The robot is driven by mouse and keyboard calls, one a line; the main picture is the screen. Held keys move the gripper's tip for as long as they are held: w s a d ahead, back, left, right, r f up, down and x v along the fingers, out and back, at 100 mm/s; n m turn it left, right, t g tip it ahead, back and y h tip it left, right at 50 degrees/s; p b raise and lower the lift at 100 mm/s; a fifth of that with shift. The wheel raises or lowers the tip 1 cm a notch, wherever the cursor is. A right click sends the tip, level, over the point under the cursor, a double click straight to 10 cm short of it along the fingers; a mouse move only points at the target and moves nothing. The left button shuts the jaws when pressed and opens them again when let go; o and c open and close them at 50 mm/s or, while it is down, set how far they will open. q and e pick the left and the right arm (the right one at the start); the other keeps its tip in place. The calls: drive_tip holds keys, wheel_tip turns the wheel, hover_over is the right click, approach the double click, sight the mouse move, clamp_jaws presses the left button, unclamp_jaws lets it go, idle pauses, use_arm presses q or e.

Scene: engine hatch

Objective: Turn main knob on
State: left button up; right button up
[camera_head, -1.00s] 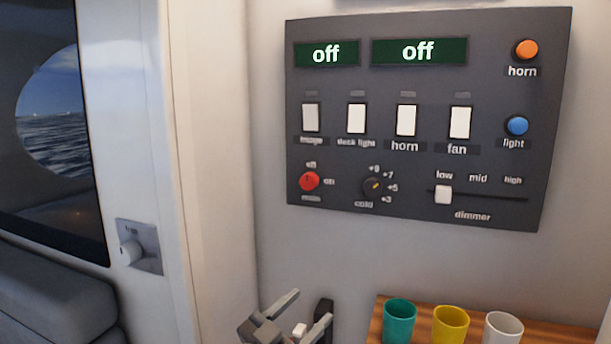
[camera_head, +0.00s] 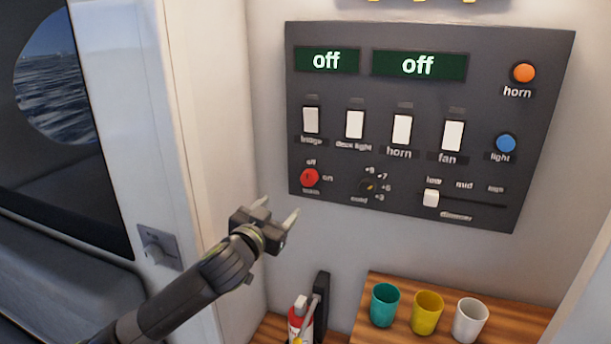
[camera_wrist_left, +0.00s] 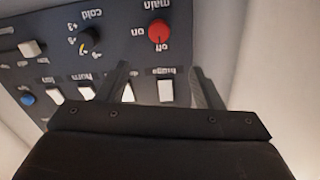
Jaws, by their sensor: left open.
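The main knob is a red round knob (camera_head: 309,177) at the lower left of the dark control panel (camera_head: 270,60), with "off" above it and "on" to its right. In the left wrist view the red main knob (camera_wrist_left: 159,33) shows upside down, beyond the fingertips. My left gripper (camera_head: 277,208) is open and empty, below and left of the knob and apart from it. It also shows in the left wrist view (camera_wrist_left: 160,72), its two fingers spread. My right gripper is not clearly in view.
Both panel displays (camera_head: 418,65) read "off". A black cold knob (camera_head: 368,186) sits right of the red knob, with a dimmer slider (camera_head: 431,198) farther right. Teal (camera_head: 384,305), yellow (camera_head: 427,313) and white cups (camera_head: 469,320) stand on a wooden shelf below.

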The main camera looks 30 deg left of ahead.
sight(307, 179)
use_arm(q)
drive_tip(key=w+a+p, duration=0.1)
drive_tip(key=w, duration=0.4)
drive_tip(key=w+a+p, duration=0.1)
drive_tip(key=w+p, duration=0.1)
drive_tip(key=w, duration=0.3)
drive_tip(key=w+a+p, duration=0.1)
drive_tip(key=w+p, duration=0.1)
drive_tip(key=w, duration=0.3)
drive_tip(key=shift+w, duration=0.25)
drive_tip(key=c, duration=1)
drive_tip(key=shift+o, duration=0.2)
